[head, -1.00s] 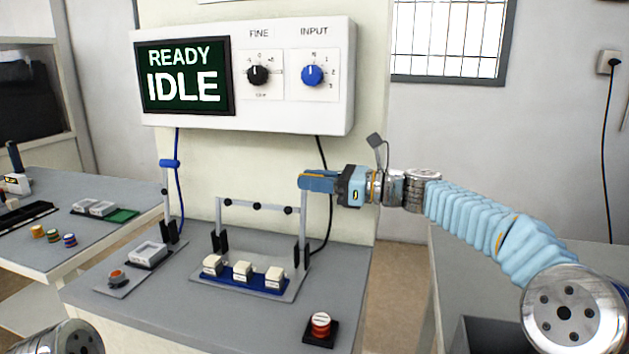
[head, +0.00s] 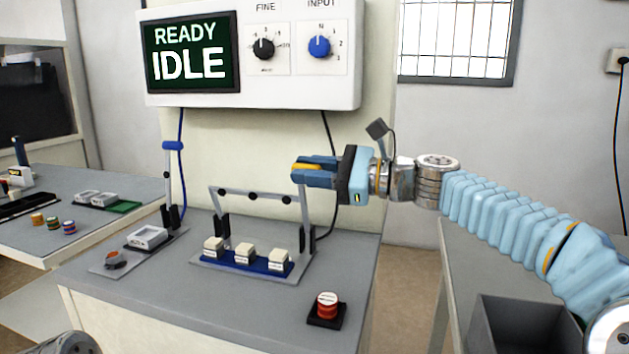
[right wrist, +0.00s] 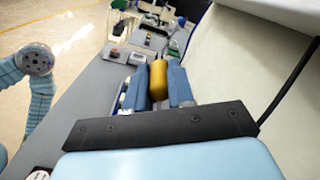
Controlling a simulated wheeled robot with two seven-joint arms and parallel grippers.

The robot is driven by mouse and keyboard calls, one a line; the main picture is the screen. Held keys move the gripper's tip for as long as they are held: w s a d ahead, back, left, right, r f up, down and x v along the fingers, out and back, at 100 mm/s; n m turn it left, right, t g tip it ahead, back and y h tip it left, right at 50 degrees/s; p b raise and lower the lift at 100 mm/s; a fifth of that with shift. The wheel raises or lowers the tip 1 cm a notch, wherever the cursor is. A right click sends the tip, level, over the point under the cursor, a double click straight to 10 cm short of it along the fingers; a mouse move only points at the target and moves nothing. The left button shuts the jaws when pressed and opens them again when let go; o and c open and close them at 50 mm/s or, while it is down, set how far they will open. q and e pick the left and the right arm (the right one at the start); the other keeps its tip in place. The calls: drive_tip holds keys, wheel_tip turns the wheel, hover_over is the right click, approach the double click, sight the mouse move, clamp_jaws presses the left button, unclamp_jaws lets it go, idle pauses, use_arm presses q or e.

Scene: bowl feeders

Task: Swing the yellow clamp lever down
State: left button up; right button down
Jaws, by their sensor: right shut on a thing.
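The yellow clamp lever's grip (head: 309,167) shows between the blue fingers of my right gripper (head: 300,173), which is shut on it. In the right wrist view the yellow grip (right wrist: 158,80) lies between both fingers. The lever's grey crossbar frame (head: 255,195) stands raised over the clamp fixture and leans a little from upright. Under it, several white blocks (head: 245,253) sit in a row on a blue strip (head: 243,264). My left gripper is not in view.
A blue-handled lever (head: 173,146) stands upright to the left, by a grey part in a holder (head: 147,237). A red button (head: 327,304) is at the bench's front right. The panel (head: 250,55) reads READY IDLE. A grey bin (head: 515,325) is at lower right.

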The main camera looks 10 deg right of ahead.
drive_tip(key=shift+s+a+f+n+b, duration=0.15)
drive_tip(key=shift+s+f+n+b, duration=0.05)
drive_tip(key=shift+s+n+b, duration=0.2)
drive_tip(key=shift+s+a+f+n+b, duration=0.15)
drive_tip(key=shift+s+f+n+b, duration=0.05)
drive_tip(key=shift+s+n+b, duration=0.2)
drive_tip(key=c, duration=1)
unclamp_jaws()
drive_tip(key=shift+o, duration=0.2)
drive_tip(key=v, duration=1.4)
drive_tip(key=shift+b, duration=0.45)
drive_tip(key=shift+a, duration=0.1)
